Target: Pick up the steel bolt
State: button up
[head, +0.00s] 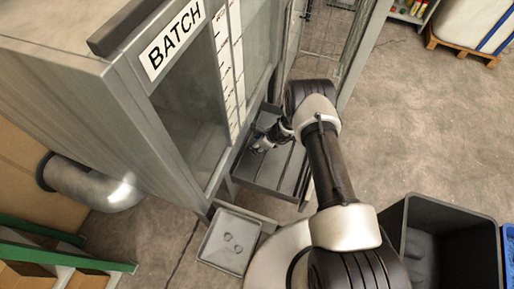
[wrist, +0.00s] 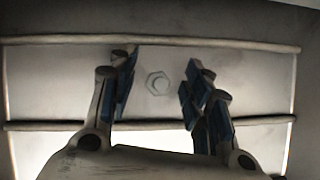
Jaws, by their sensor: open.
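The steel bolt (wrist: 158,83) shows in the wrist view as a small grey hexagonal head with a round centre. It lies on a pale grey metal surface between two raised horizontal bars. My gripper (wrist: 158,74) is open, with its blue-padded fingers to the left and right of the bolt and clear gaps on both sides. How high the fingertips are above the surface is hard to tell. In the head view my gripper (head: 262,142) is over the grey metal tray (head: 262,172) at the foot of the cabinet. I cannot make out the bolt there.
The steel cabinet marked BATCH (head: 120,85) stands close to the left of my gripper. A black bin (head: 450,215) stands at the right. Open concrete floor (head: 430,120) lies to the right.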

jog(key=shift+r, duration=0.1)
grip_shut()
dwell(0.5)
